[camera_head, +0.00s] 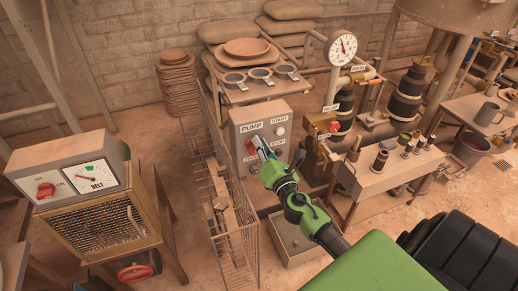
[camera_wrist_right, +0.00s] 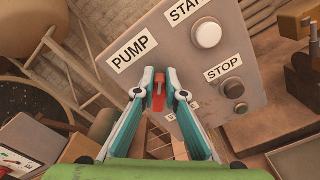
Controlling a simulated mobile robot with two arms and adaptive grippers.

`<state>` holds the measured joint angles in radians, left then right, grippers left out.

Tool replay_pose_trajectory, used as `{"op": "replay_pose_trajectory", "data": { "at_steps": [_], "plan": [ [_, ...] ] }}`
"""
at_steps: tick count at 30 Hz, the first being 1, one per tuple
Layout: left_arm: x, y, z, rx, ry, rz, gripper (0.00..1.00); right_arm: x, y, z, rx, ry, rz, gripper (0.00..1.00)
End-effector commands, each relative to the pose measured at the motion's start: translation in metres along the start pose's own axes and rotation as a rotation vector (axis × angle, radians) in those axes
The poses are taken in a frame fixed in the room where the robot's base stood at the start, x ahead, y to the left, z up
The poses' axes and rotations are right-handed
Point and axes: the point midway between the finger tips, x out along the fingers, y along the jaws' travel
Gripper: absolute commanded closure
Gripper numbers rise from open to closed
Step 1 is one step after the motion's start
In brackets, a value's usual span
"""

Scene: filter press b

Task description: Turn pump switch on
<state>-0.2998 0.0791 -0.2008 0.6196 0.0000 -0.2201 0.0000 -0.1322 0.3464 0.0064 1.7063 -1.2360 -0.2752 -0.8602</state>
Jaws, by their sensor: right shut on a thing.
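The grey pump control box (camera_head: 242,117) stands mid-picture in the head view, with PUMP, START and STOP labels. The red pump switch (camera_head: 250,147) is on its left side under the PUMP label. My right gripper (camera_head: 259,142) reaches up to it and partly hides it. In the right wrist view, the gripper's fingers (camera_wrist_right: 160,89) are shut on the red switch handle (camera_wrist_right: 158,92), one finger on each side. The switch's dial markings are mostly hidden, so its setting cannot be read. My left gripper is not in view.
The round START button (camera_wrist_right: 207,34) and darker STOP button (camera_wrist_right: 234,89) sit right of the switch. A wire-mesh guard (camera_head: 229,214) stands left of the box. A BELT panel (camera_head: 72,177) with a red knob is at left. A valve table (camera_head: 376,178) is at right.

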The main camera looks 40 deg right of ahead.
Motion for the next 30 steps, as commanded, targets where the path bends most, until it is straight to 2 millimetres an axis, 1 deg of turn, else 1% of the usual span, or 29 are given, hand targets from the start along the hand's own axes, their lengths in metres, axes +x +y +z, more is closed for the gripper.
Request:
{"op": "replay_pose_trajectory", "data": {
  "at_steps": [1,6,18,24,30],
  "plan": [
    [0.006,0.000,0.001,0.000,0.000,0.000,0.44,0.000,-0.003,-0.002,0.047,-0.002,0.000,1.00],
    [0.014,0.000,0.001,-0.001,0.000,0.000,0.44,0.000,-0.007,-0.002,0.209,-0.002,-0.001,1.00],
    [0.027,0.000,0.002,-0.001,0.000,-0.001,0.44,0.000,-0.015,-0.004,0.577,-0.002,-0.001,1.00],
    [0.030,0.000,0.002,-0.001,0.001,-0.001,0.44,0.000,-0.017,-0.006,0.722,-0.002,-0.001,1.00],
    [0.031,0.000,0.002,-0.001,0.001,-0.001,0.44,0.000,-0.018,-0.007,0.820,-0.002,-0.001,1.00]
  ]
}}
